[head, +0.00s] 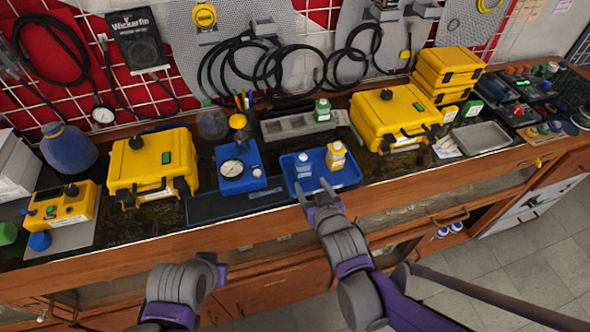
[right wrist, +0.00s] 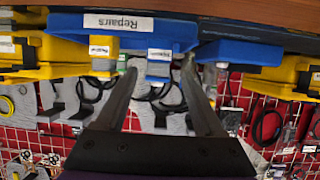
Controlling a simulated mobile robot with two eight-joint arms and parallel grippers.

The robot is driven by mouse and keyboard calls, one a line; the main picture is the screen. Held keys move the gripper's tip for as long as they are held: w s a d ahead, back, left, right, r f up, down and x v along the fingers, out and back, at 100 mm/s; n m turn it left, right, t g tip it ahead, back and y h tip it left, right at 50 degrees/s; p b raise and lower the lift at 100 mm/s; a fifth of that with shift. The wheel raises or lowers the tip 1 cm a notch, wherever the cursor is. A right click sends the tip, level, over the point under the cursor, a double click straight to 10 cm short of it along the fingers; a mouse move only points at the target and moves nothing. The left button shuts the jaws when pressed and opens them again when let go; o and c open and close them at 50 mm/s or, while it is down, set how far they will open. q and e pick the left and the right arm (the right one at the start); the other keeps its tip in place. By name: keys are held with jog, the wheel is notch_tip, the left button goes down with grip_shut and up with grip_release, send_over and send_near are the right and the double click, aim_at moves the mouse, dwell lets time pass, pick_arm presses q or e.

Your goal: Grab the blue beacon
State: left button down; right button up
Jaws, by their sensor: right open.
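A small blue item with a white label (head: 303,165), likely the blue beacon, stands upright in a blue tray (head: 346,177) on the bench. A similar yellow item (head: 336,156) stands to its right. My right gripper (head: 314,189) is open and empty at the tray's front edge, just short of the blue item. In the upside-down right wrist view the blue item (right wrist: 158,66) shows between the two open fingers, apart from them. My left gripper (head: 221,274) is low in front of the cabinet; its jaws are too small to judge.
A blue gauge box (head: 252,183) stands left of the tray. Yellow cases (head: 150,165) and (head: 392,117) stand on either side. A grey holder with a green item (head: 322,109) is behind. The bench's wooden front edge (head: 400,179) runs below the tray.

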aim_at(305, 172)
jog(key=x, duration=0.4)
jog(key=shift+d, duration=0.2)
jog(key=shift+x, duration=3.15)
jog(key=shift+r, duration=0.15)
jog(key=shift+c, duration=0.3)
grip_shut()
